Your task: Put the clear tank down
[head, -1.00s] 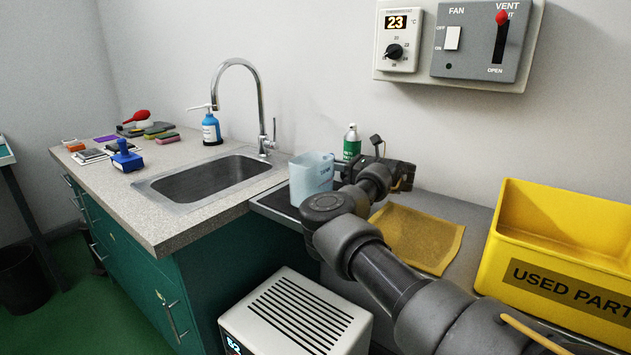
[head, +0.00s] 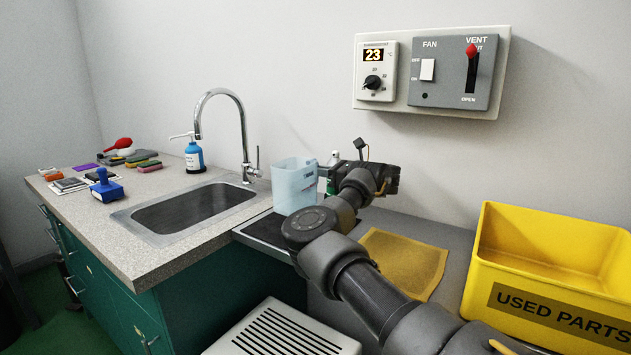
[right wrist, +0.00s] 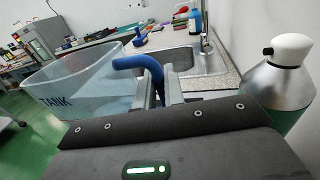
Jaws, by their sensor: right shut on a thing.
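The clear tank (head: 292,186) is a pale, see-through tub with a blue handle, just right of the sink. In the right wrist view the tank (right wrist: 85,82) shows at the left with lettering on its side, and its blue handle (right wrist: 138,64) lies between my fingers. My right gripper (right wrist: 160,80) is shut on that handle. In the head view the tank looks upright over the dark mat at the counter's edge; I cannot tell whether its base touches. My right arm hides part of the area beside it. My left gripper is not in view.
A green bottle (right wrist: 283,78) stands close on the right in the right wrist view. The sink (head: 190,212) lies left of the tank. A yellow cloth (head: 402,262) and a yellow used-parts bin (head: 545,300) are to the right.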

